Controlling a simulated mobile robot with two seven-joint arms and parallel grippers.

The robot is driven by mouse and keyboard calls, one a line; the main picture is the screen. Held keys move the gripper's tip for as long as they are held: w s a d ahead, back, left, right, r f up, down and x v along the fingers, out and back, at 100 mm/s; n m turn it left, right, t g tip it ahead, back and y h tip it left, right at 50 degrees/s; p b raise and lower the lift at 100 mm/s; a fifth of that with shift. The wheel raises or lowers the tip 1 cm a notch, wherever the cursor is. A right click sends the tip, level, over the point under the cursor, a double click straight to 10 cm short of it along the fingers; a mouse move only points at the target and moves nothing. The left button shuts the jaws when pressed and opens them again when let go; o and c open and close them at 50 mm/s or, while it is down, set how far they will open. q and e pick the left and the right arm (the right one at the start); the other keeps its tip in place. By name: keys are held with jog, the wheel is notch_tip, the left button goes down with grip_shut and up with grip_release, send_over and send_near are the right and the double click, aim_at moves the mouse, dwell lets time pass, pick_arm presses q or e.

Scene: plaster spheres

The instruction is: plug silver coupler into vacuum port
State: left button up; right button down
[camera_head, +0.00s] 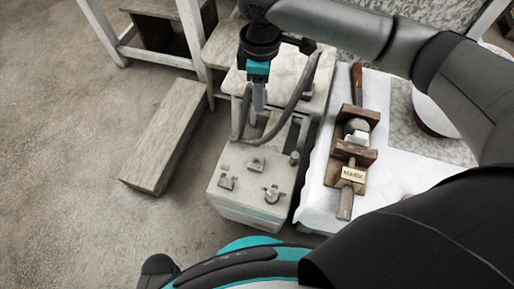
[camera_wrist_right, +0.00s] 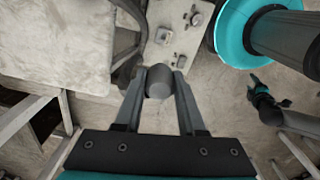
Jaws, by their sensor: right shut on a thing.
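My right gripper (camera_head: 259,104) points down above the back of the pale vacuum unit (camera_head: 238,208). Its fingers are shut on the grey, rounded silver coupler (camera_wrist_right: 159,84), which sits between the fingertips in the wrist view. A grey hose (camera_head: 303,85) loops beside the gripper in the head view. Several small metal fittings stand on the unit's top, among them a round one (camera_head: 272,194) at the front and square ones (camera_head: 226,182) and (camera_head: 256,165). I cannot tell which is the vacuum port. The coupler is apart from these fittings. A small dark part that may be my left gripper (camera_wrist_right: 268,98) shows in the wrist view.
A white-covered table (camera_head: 313,207) stands right of the unit, with a wooden clamp-like tool (camera_head: 352,155) tagged MARK. A wooden block (camera_head: 165,140) lies on the floor to the left. A wooden frame (camera_head: 160,55) stands behind.

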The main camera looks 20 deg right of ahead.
pick_arm(q)
jog(key=w+d+r+t+h+b, duration=0.1)
jog(key=w+r+t, duration=0.15)
jog(key=w, duration=0.45)
jog(key=w+d+r+t+b, duration=0.15)
jog(key=w+t, duration=0.25)
jog(key=w, duration=0.4)
notch_tip(320, 180, up, 7)
jog(key=d+b, duration=0.2)
jog(key=shift+w, duration=0.45)
pick_arm(e)
notch_tip(320, 180, down, 22)
jog(key=a+n, duration=0.1)
jog(key=n, duration=1.5)
jog(key=shift+s+n, duration=0.3)
jog(key=shift+s, duration=0.1)
pick_arm(q)
jog(key=shift+f, duration=0.1)
pick_arm(e)
jog(key=shift+a, duration=0.1)
notch_tip(320, 180, down, 4)
jog(key=shift+r+b, duration=0.15)
jog(key=shift+b, duration=0.9)
jog(key=shift+f+b, duration=0.35)
jog(key=shift+f, duration=0.25)
pick_arm(q)
jog(key=shift+t, duration=0.45)
jog(key=r, duration=0.5)
jog(key=shift+w+r, duration=0.25)
jog(key=shift+w, duration=0.05)
